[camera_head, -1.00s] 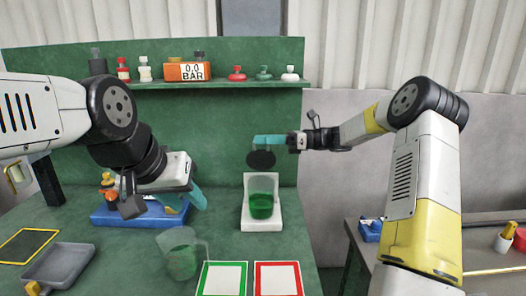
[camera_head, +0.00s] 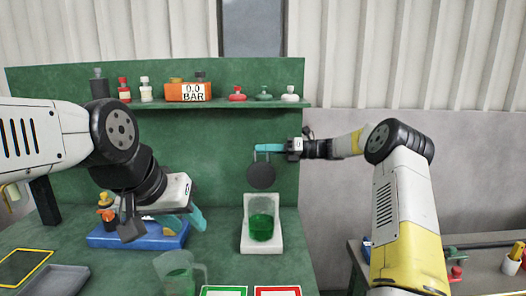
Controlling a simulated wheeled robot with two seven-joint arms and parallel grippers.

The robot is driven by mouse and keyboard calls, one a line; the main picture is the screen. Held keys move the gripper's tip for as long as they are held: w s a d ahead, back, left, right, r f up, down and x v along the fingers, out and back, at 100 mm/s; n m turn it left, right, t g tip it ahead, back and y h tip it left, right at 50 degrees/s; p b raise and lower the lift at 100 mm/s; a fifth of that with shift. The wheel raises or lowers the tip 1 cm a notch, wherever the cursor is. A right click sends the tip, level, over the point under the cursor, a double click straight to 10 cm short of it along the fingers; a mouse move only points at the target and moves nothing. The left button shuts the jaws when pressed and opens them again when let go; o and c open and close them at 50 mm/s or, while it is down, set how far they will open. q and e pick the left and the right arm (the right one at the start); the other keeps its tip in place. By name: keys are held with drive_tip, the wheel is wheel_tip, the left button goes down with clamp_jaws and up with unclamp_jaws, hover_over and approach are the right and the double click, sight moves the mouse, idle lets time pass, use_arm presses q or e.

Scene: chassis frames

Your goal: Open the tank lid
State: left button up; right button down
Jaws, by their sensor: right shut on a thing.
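The tank lid (camera_head: 261,176) is a round black disc with thin handle bars on its top. It hangs tilted, its face toward me, above the clear tank (camera_head: 261,224). The tank holds green liquid and stands on a white stand (camera_head: 261,246). My right gripper (camera_head: 267,149), with teal fingers, is shut on the lid's handle and comes in from the right. The lid is apart from the tank's rim.
A clear jug (camera_head: 179,273) with green liquid stands at the front. Green-framed (camera_head: 223,291) and red-framed (camera_head: 277,291) cards lie beside it. A grey tray (camera_head: 52,279) lies at the front left.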

drive_tip(key=shift+f, duration=0.5)
drive_tip(key=c, duration=1.6)
unclamp_jaws()
drive_tip(key=shift+o, duration=0.5)
drive_tip(key=shift+r, duration=0.2)
drive_tip(key=d, duration=0.8)
drive_tip(key=shift+s, duration=0.1)
